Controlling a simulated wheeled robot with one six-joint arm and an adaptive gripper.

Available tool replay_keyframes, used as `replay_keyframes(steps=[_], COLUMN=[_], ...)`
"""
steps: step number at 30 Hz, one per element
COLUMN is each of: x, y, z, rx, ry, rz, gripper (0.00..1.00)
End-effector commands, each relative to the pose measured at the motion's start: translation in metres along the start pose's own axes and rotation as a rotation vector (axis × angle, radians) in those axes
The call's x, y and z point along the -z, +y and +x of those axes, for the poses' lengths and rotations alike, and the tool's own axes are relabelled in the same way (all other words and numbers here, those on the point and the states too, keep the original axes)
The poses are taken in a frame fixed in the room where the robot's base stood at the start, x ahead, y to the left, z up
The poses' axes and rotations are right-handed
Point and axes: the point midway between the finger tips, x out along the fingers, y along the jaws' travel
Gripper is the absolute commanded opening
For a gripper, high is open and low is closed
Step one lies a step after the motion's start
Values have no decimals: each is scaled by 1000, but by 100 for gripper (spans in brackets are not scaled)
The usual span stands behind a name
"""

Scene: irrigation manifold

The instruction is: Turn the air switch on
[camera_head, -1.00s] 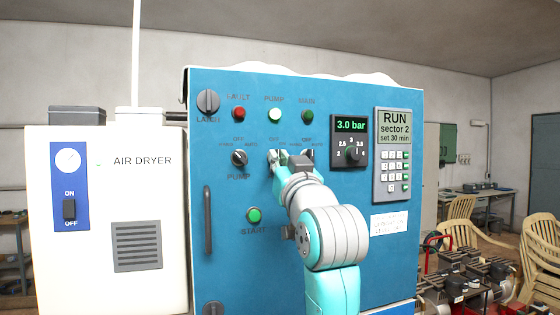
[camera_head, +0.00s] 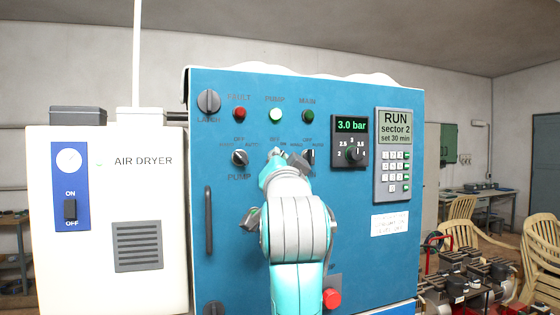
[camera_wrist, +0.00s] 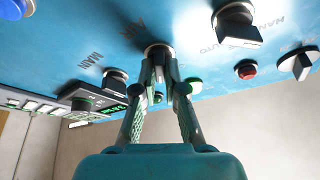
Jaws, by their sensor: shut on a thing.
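The blue control panel (camera_head: 355,245) fills the middle of the head view. My gripper (camera_head: 277,154) is at its middle selector switch, between the left PUMP selector (camera_head: 239,157) and a right selector (camera_head: 308,157). In the wrist view, my gripper's fingers (camera_wrist: 158,68) are shut on the middle switch knob (camera_wrist: 158,50), the air switch, beside a small upside-down label (camera_wrist: 133,28) that seems to read AIR. The fingers cover most of the knob, so I cannot tell which way it points. My wrist hides its lower label in the head view.
Red, white-green and green lamps sit above the selectors. A pressure display (camera_head: 351,125) reads 3.0 bar, beside a keypad (camera_head: 392,160) showing RUN.

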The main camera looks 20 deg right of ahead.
Motion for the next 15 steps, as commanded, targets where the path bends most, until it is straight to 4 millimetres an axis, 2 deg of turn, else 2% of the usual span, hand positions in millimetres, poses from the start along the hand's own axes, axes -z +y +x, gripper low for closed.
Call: replay_keyframes(steps=[6, 15], x=[-1, 0], y=[-1, -1], z=[0, 0], rx=[-47, -76], ry=[-2, -2], rz=[111, 182], gripper=[0, 0])
